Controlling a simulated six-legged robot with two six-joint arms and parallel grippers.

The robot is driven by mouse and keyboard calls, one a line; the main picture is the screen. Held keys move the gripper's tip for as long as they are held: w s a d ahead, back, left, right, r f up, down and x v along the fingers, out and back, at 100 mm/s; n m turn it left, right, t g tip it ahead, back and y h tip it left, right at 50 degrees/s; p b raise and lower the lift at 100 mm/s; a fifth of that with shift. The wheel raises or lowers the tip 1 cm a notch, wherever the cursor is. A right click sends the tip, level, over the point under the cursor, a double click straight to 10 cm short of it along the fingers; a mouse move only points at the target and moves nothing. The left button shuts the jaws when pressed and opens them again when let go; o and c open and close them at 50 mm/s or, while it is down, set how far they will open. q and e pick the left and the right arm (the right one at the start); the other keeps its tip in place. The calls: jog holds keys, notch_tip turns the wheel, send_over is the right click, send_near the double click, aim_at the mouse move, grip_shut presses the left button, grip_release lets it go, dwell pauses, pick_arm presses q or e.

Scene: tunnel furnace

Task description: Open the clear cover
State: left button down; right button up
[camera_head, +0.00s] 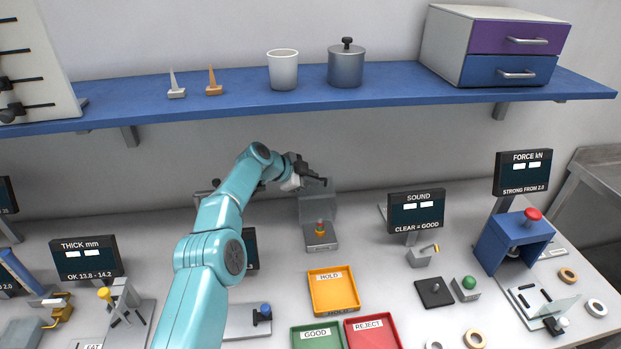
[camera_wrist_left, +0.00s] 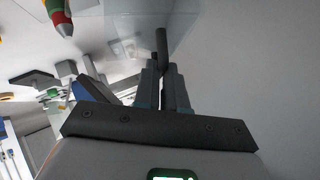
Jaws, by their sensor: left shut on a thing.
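The clear cover (camera_head: 323,204) is a see-through panel tilted up at the back of a small grey stand (camera_head: 320,241). A small red, green and orange piece (camera_head: 320,228) stands upright on that stand. My left gripper (camera_head: 314,179) is at the cover's top edge. In the left wrist view its fingers (camera_wrist_left: 164,80) are closed together on a dark handle (camera_wrist_left: 161,42) of the clear cover (camera_wrist_left: 185,18). The coloured piece (camera_wrist_left: 60,17) also shows there, apart from the fingers. My right gripper is not in view.
A blue shelf (camera_head: 220,104) runs above my left arm, with a cup (camera_head: 283,70) and a lidded pot (camera_head: 346,67) on it. A sound display (camera_head: 416,211) stands right of the cover. The yellow hold tray (camera_head: 333,292) lies in front.

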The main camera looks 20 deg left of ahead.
pick_arm(q)
jog(key=shift+d+f, duration=0.1)
jog(key=shift+f, duration=0.05)
jog(key=c, duration=1.3)
grip_release()
jog(key=shift+o, duration=0.5)
jog(key=shift+w, duration=0.15)
jog(key=shift+s+a+b, duration=0.2)
jog(key=shift+s+b, duration=0.1)
jog(key=shift+b, duration=0.15)
jog(key=b+v, duration=0.3)
jog(key=shift+s+a+r+b, duration=0.2)
jog(key=shift+a+r+b, duration=0.05)
jog(key=shift+b, duration=0.1)
jog(key=b+v, duration=0.3)
jog(key=v, duration=0.9)
jog(key=shift+d+r, duration=0.1)
